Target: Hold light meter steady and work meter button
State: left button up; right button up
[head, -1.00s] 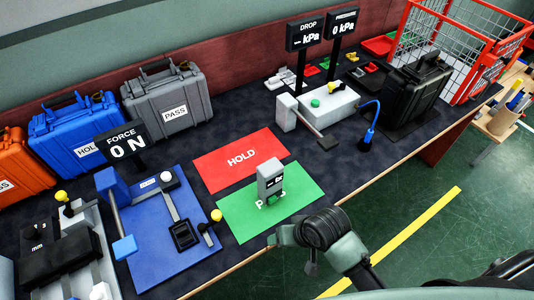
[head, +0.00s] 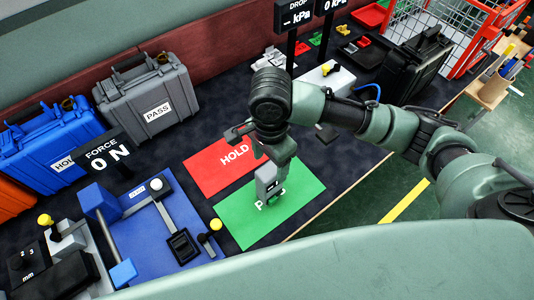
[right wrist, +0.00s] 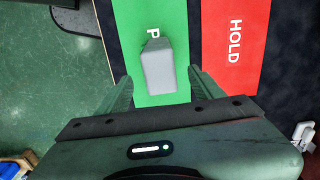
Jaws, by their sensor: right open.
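The light meter (head: 266,186) is a small grey upright block standing on the green PASS mat (head: 304,190). In the head view my right gripper partly covers it, and its button cannot be made out. In the right wrist view the meter (right wrist: 158,72) shows as a plain grey block. My right gripper (right wrist: 160,80) is open and empty, with one finger on each side of the meter in that view. In the head view the right gripper (head: 279,158) is just above and behind the meter. Whether it touches cannot be told. My left gripper is not in view.
The red HOLD mat (head: 215,172) lies beside the green mat. A blue force stand (head: 150,228) is on the left, with a yellow-knobbed lever (head: 214,226) close to the green mat. Cases (head: 150,105) line the back. A red wire crate (head: 455,40) stands at the far right.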

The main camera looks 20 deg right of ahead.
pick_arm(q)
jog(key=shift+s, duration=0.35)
pick_arm(e)
notch_tip(320, 180, down, 8)
jog(key=shift+r, duration=0.2)
jog(key=shift+c, duration=0.4)
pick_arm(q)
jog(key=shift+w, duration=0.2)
pick_arm(e)
grip_shut()
dwell(0.3)
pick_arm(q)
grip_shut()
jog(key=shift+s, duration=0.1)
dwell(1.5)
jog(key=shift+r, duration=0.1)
